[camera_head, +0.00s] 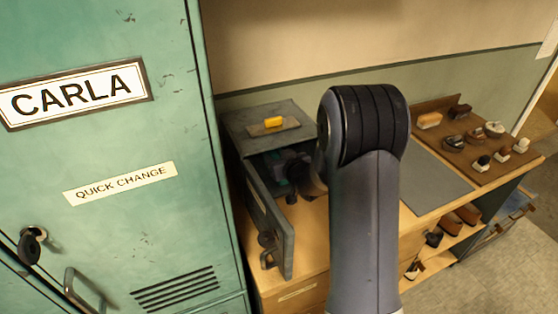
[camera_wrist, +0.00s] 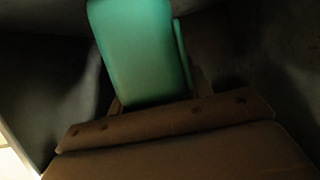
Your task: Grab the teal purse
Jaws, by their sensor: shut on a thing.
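The teal purse (camera_wrist: 140,50) is in the upper middle of the wrist view, inside the dark small cabinet. My gripper (camera_wrist: 158,100) is shut on it, with the purse between its fingers. In the head view my gripper (camera_head: 296,172) reaches into the open front of the grey-green cabinet (camera_head: 285,108). Only a dim teal patch of the purse (camera_head: 272,172) shows there, and the rest is hidden by shadow and my gripper. The cabinet door (camera_head: 268,220) stands open toward the front.
A yellow block (camera_head: 274,122) lies on a plate on the cabinet top. A tall green locker (camera_head: 110,200) labelled CARLA stands close at the left. A board of brushes and small items (camera_head: 480,140) lies right of my arm. The grey mat (camera_head: 437,180) is clear.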

